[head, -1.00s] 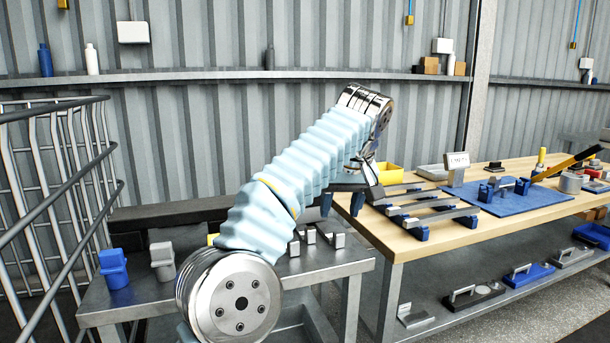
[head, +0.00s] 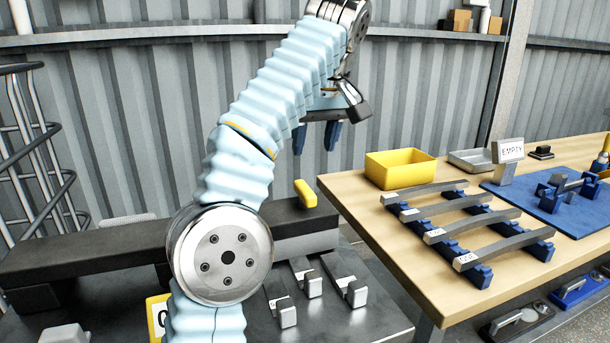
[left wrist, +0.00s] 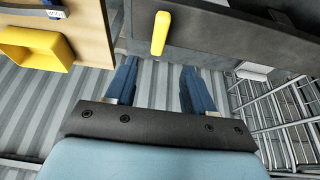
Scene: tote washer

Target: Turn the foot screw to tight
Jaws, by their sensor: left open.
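A yellow handle (head: 306,193) stands up at the right end of a long dark bar (head: 120,245) on the metal bench. It also shows in the left wrist view (left wrist: 160,33), beyond the fingertips. I cannot tell whether this is the foot screw; no other part stands out as one. My left gripper (head: 316,146) is open and empty, with its blue fingers pointing down. In the head view it appears above the yellow handle, apart from it. In the left wrist view the handle lies between the lines of the two fingers (left wrist: 157,72). My right gripper is not in view.
Several metal blocks (head: 287,314) sit on the bench in front of the bar. A wooden table (head: 345,190) on the right carries a yellow bin (head: 400,169), bars on blue racks and an "EMPTY" sign (head: 508,152). A wire cage (head: 40,170) stands at left.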

